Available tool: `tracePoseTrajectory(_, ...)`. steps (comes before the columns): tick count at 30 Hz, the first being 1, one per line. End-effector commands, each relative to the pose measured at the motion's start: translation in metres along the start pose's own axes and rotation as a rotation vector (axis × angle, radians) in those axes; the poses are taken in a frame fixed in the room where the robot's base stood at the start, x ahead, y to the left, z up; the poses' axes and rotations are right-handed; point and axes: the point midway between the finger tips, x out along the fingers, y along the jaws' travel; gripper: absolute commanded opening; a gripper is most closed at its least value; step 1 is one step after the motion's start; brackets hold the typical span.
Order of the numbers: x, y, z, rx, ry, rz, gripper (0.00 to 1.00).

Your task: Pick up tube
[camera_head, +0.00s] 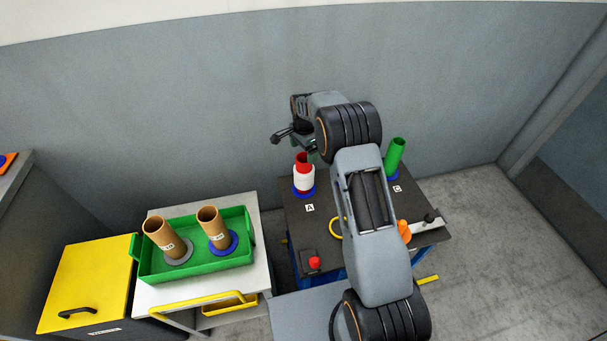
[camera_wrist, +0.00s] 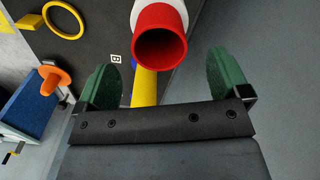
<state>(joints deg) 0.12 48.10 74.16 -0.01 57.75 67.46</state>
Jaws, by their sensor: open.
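A red tube (camera_head: 303,159) with white yarn wound round it stands upright on a blue disc at the spot marked A, on the dark table top (camera_head: 323,205). In the wrist view the open end of the red tube (camera_wrist: 160,50) faces the camera, between and beyond my finger pads. My gripper (camera_head: 297,142) is open and empty, just above the tube, with its green pads (camera_wrist: 165,80) apart. A green tube (camera_head: 394,157) leans on a blue base at C. My arm hides the middle of the table.
A green tray (camera_head: 146,267) with two brown tubes stands on a white cart at the left, beside a yellow-lidded box (camera_head: 88,285). A yellow ring (camera_wrist: 62,20), a red button (camera_head: 315,263) and an orange piece (camera_head: 404,230) are on the table. A wall rises behind.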

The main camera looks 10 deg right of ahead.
Motion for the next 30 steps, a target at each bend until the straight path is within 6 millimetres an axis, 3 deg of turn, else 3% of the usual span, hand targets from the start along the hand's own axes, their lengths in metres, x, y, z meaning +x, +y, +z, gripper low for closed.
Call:
tracePoseTrajectory(8, 0.017, 0.001, 0.000, -0.001, 0.000, 0.001, 0.94)
tracePoseTrajectory(18, 0.058, 0.001, 0.000, -0.001, -0.001, 0.001, 0.94)
tracePoseTrajectory(28, 0.065, 0.001, 0.000, -0.001, 0.000, -0.001, 0.94)
tracePoseTrajectory(30, 0.065, 0.001, 0.000, -0.001, 0.000, -0.001, 0.90)
